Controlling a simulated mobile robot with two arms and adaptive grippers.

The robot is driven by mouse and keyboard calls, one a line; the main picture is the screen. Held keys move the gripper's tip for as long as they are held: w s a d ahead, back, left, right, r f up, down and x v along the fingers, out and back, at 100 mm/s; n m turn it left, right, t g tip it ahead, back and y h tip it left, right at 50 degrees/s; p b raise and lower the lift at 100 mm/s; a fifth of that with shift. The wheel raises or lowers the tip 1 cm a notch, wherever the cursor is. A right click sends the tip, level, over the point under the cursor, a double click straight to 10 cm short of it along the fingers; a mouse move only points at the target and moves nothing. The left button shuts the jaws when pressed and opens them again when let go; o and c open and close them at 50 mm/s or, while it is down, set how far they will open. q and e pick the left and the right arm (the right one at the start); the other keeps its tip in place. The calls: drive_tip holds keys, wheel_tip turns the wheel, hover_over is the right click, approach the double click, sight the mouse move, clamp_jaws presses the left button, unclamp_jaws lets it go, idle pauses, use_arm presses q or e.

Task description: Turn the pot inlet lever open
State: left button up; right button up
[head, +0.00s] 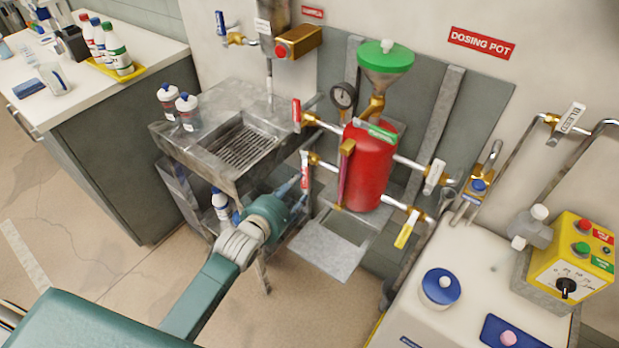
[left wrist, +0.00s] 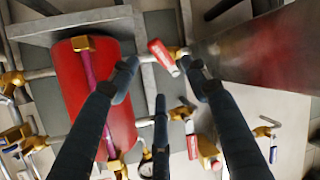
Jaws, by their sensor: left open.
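The red dosing pot (head: 368,170) hangs on the wall with a green funnel (head: 387,56) above it. Of the two red levers on its left, the upper one (head: 296,113) stands upright, and the lower one (head: 305,168) hangs near my left gripper (head: 292,187). In the left wrist view that lower lever (left wrist: 163,57) lies between the spread fingers of my left gripper (left wrist: 162,78), with no clear contact. The pot (left wrist: 95,95) fills the left of that view. I cannot read which lever is the inlet. My right gripper is not in view.
A metal sink stand (head: 225,145) with bottles is close left of the pot. A white lever (head: 434,177) and a yellow lever (head: 408,228) are on its right. A white tank top (head: 470,270) and yellow control box (head: 575,265) stand at the right.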

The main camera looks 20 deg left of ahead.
sight(306, 177)
use_arm(q)
drive_tip(key=x, duration=0.7)
drive_tip(key=shift+w+d+f, duration=0.1)
drive_tip(key=shift+w+d, duration=0.05)
drive_tip(key=shift+w, duration=0.2)
drive_tip(key=shift+w+d+f, duration=0.1)
drive_tip(key=shift+w+f, duration=0.15)
drive_tip(key=shift+w, duration=0.35)
clamp_jaws()
